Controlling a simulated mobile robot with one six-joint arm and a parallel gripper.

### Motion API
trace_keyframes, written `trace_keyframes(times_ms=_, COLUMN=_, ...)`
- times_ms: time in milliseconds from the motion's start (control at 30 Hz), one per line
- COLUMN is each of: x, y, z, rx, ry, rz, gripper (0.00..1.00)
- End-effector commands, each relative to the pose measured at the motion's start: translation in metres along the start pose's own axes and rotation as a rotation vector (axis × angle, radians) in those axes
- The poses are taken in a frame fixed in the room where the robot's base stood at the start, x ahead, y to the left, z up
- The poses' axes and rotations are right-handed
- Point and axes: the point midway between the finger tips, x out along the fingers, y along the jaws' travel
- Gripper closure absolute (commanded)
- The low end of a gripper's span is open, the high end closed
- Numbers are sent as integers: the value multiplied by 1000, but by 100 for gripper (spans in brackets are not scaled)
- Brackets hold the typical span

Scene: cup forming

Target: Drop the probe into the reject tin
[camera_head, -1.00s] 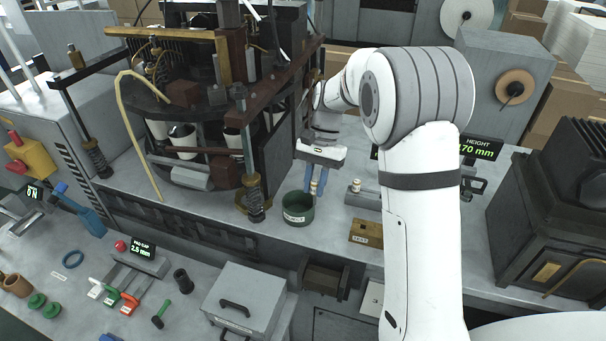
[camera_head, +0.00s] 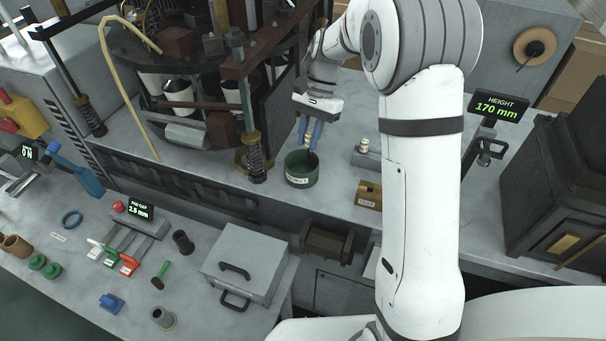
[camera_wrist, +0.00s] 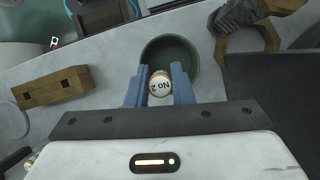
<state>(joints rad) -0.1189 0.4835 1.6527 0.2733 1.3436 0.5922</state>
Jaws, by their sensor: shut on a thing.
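My gripper (camera_head: 310,135) is shut on the probe (camera_wrist: 160,84), a small cream piece with brass-coloured edging. Its end reads "No 2" in the wrist view, between the two blue fingers. The reject tin (camera_head: 301,178) is a round dark green open tin with a white label, standing on the grey bench. In the head view my gripper and the probe are over the tin's mouth. In the wrist view the tin (camera_wrist: 190,55) shows behind the probe and fingertips, which overlap its near rim. The probe's exact height above the tin is hard to tell.
A dark machine with a spring post (camera_head: 256,160) stands left of the tin. Right of the tin are a wooden block (camera_head: 369,195) and a grey stand holding a similar cream piece (camera_head: 364,145). A grey lidded box (camera_head: 243,262) sits on the lower bench in front.

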Motion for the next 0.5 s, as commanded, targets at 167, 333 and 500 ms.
trace_keyframes(times_ms=167, x=1, y=0, z=-1, rx=1, ry=0, rz=0, gripper=100)
trace_keyframes(times_ms=333, x=1, y=0, z=-1, rx=1, ry=0, rz=0, gripper=73)
trace_keyframes(times_ms=500, x=1, y=0, z=-1, rx=1, ry=0, rz=0, gripper=59)
